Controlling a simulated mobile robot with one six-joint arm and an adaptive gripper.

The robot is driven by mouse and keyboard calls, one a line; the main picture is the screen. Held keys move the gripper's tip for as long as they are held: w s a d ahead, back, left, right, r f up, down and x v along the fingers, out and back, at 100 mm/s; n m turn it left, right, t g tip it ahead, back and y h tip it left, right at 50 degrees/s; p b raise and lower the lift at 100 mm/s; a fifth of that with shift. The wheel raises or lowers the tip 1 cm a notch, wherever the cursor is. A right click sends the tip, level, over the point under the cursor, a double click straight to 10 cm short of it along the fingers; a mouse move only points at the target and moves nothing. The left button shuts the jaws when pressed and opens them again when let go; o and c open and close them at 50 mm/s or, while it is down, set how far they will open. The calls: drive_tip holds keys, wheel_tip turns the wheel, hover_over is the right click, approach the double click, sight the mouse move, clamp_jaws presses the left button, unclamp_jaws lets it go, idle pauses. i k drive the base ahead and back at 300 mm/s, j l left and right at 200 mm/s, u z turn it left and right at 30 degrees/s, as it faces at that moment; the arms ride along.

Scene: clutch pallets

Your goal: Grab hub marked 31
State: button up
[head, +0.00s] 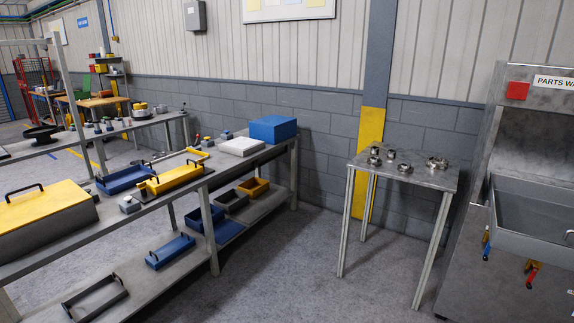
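Several small round metal parts, which look like hubs, sit on a small metal table (422,180) right of centre. One part (404,169) is near the front middle of the tabletop. Two more (375,156) stand close together at the left, and another (391,155) is just right of them. A further part or cluster (437,163) is at the right. All are too small for any marking to be read, so I cannot tell which is hub 31. My gripper is not in view.
A long two-level bench (130,222) on the left holds yellow and blue trays, small parts and a blue box (273,129). A parts washer (535,215) stands at the right. Grey floor (300,270) is clear between the bench and small table.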

sight(375, 161)
drive_tip(key=i+j, duration=0.1)
drive_tip(key=i, duration=0.4)
drive_tip(key=i+j+z, duration=0.15)
drive_tip(key=i, duration=0.4)
drive_tip(key=i+j, duration=0.1)
drive_tip(key=i, duration=0.4)
drive_tip(key=i+j+z, duration=0.1)
drive_tip(key=i, duration=0.4)
drive_tip(key=i+j, duration=0.2)
drive_tip(key=i, duration=0.3)
drive_tip(key=i+j+z, duration=0.15)
drive_tip(key=i+z, duration=0.2)
drive_tip(key=z, duration=0.15)
drive_tip(key=i+j+z, duration=0.3)
drive_tip(key=z, duration=0.2)
drive_tip(key=i+j+z, duration=0.25)
drive_tip(key=j+z, duration=0.2)
drive_tip(key=i+j+z, duration=0.15)
drive_tip(key=j+z, duration=0.35)
drive_tip(key=i+j+z, duration=0.1)
drive_tip(key=j+z, duration=0.65)
drive_tip(key=j, duration=0.35)
drive_tip(key=j+z, duration=0.25)
drive_tip(key=j, duration=0.4)
drive_tip(key=k+l, duration=0.05)
